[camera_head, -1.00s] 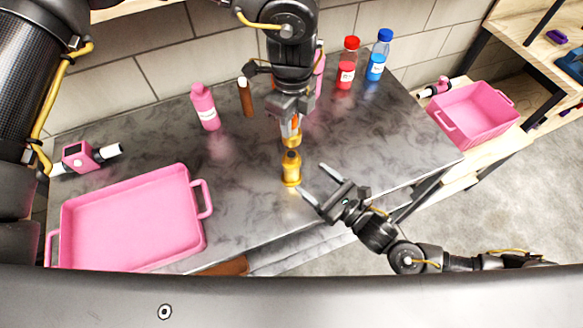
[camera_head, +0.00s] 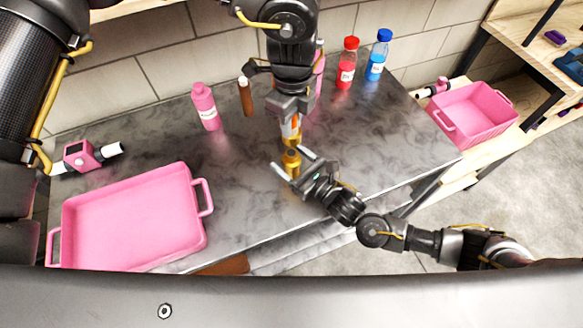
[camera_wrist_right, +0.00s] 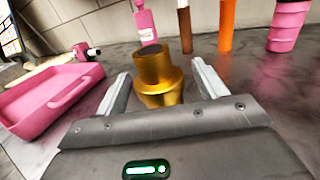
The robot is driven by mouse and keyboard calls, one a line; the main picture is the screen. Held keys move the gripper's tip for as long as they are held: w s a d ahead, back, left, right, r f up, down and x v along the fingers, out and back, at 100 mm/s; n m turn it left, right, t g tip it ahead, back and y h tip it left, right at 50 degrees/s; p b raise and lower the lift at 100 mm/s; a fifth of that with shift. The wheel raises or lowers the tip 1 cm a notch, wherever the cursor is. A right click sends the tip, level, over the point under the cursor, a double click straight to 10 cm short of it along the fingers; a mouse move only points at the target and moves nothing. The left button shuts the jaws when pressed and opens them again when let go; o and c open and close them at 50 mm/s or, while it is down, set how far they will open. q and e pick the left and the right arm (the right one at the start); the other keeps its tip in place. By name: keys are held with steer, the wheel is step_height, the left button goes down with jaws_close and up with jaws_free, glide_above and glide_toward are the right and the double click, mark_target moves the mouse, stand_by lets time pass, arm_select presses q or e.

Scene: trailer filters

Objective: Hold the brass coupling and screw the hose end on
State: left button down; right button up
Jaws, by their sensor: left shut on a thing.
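The brass coupling (camera_head: 291,156) stands upright on the dark table. In the right wrist view the coupling (camera_wrist_right: 158,80) has a narrower top above a wider base. My right gripper (camera_head: 290,162) is open, with one finger on each side of the coupling; in the wrist view a gap shows at the left finger, and contact at the right is unclear. My left gripper (camera_head: 290,114) points down above the coupling and is shut on the orange-and-white piece (camera_head: 291,128), apparently the hose end. Whether that piece touches the coupling cannot be told.
A pink tray (camera_head: 198,215) sits front left, near a pink device (camera_head: 80,155). A pink bottle (camera_head: 206,108) and brown cylinder (camera_head: 246,97) stand behind. Red (camera_head: 346,65) and blue (camera_head: 377,58) bottles stand back right. A pink bin (camera_head: 475,110) is right. The table's right part is clear.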

steer(key=c, duration=1.4)
arm_select(q)
glide_above(291, 153)
steer(key=shift+w+f, duration=0.1)
steer(key=shift+f, duration=2.4)
steer(key=shift+f, duration=0.1)
steer(key=shift+f, duration=0.8)
steer(key=shift+f, duration=0.5)
arm_select(e)
jaws_close()
